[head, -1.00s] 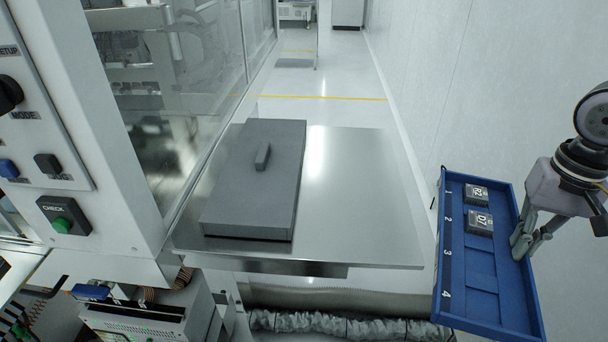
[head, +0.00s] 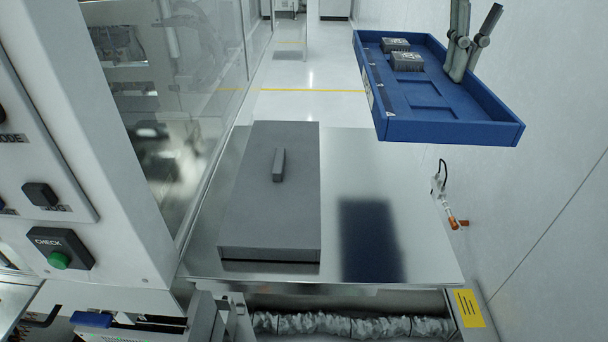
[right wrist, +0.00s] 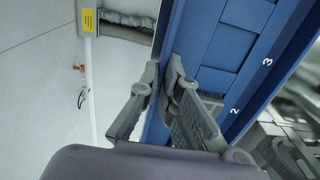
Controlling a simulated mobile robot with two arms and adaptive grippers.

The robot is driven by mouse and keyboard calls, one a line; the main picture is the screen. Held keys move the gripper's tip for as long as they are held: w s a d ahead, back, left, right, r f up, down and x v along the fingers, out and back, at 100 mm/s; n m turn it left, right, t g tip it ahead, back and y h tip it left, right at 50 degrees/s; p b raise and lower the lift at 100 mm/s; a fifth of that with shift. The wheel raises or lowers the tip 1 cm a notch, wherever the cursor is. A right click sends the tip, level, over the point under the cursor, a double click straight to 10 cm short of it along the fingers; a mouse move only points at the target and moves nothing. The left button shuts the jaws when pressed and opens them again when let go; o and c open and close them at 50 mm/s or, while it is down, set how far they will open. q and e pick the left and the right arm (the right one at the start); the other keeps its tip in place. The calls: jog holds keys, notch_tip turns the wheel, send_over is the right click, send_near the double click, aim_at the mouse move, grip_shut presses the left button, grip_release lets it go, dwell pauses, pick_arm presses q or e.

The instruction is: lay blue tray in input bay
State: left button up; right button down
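The blue tray (head: 450,131) is in the air above the right part of the metal shelf, roughly level, with two small dark blocks (head: 401,54) in its far slots. The near slots are empty. My right gripper (head: 461,76) is shut on the tray's right-hand wall, one finger inside it. The right wrist view shows the fingers (right wrist: 165,95) pinching the wall of the tray (right wrist: 240,45). My left gripper is not in view. No label in view marks the input bay, so I cannot tell which place it is.
A grey slab with a small handle (head: 268,205) lies on the left of the metal shelf (head: 428,245). The shelf's right half is clear, with a dark reflection of the tray. The glass-fronted machine and its CHECK button panel (head: 60,248) stand left; a white wall (head: 560,190) stands right.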

jog(key=shift+a+r, duration=0.5)
jog(key=shift+r, duration=0.25)
jog(key=shift+d, duration=0.1)
jog(key=b, duration=0.4)
send_over(419, 185)
notch_tip(419, 185, down, 8)
notch_tip(419, 185, down, 7)
jog(key=shift+d+r+b, duration=0.1)
jog(key=shift+b, duration=0.6)
jog(key=shift+f, duration=0.8)
notch_tip(419, 185, down, 4)
jog(key=shift+r, duration=0.15)
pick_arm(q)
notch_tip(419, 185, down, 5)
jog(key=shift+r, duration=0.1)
